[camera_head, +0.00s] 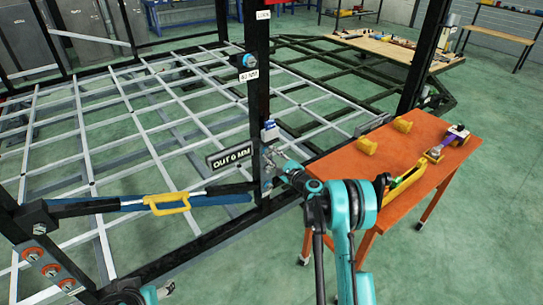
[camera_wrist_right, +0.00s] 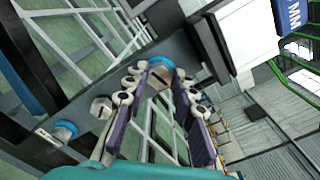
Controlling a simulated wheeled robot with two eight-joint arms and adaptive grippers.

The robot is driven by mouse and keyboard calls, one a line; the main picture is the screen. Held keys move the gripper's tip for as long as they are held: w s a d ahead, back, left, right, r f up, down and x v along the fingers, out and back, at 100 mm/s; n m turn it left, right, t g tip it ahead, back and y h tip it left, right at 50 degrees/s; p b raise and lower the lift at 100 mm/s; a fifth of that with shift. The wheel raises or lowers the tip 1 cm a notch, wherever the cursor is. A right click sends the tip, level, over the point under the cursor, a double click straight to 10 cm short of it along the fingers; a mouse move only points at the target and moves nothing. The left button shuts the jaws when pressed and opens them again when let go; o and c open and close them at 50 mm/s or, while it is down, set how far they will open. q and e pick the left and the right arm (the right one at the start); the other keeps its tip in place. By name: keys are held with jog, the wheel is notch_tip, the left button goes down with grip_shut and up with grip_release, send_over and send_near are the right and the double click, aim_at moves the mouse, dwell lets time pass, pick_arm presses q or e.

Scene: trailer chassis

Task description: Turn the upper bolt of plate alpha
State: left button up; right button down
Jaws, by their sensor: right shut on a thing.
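My right gripper (camera_head: 272,153) is at the dark upright post, beside the sign reading OUT 0 MM (camera_head: 229,156). In the right wrist view its two fingers (camera_wrist_right: 158,88) close from both sides around a slotted bolt with a blue rim (camera_wrist_right: 158,69), the upper one in a row on the plate. The fingertips partly hide it. A plain silver bolt (camera_wrist_right: 102,107) and another blue-rimmed bolt (camera_wrist_right: 63,131) sit further down the row, apart from the fingers. In the head view the gripper covers much of the plate.
A blue bar with a yellow handle (camera_head: 168,204) runs to the post from the left. An orange table (camera_head: 385,165) with yellow parts stands close on the right. White-grey chassis bars (camera_head: 130,115) stretch behind the post. Open green floor (camera_head: 480,200) lies right of the table.

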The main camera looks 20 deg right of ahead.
jog(key=m, duration=0.7)
jog(key=shift+f, duration=0.1)
jog(key=m, duration=0.4)
jog(key=shift+m, duration=1.8)
jog(key=c, duration=1.2)
grip_release()
jog(key=shift+d, duration=0.1)
jog(key=shift+s, duration=0.1)
jog(key=v, duration=1.2)
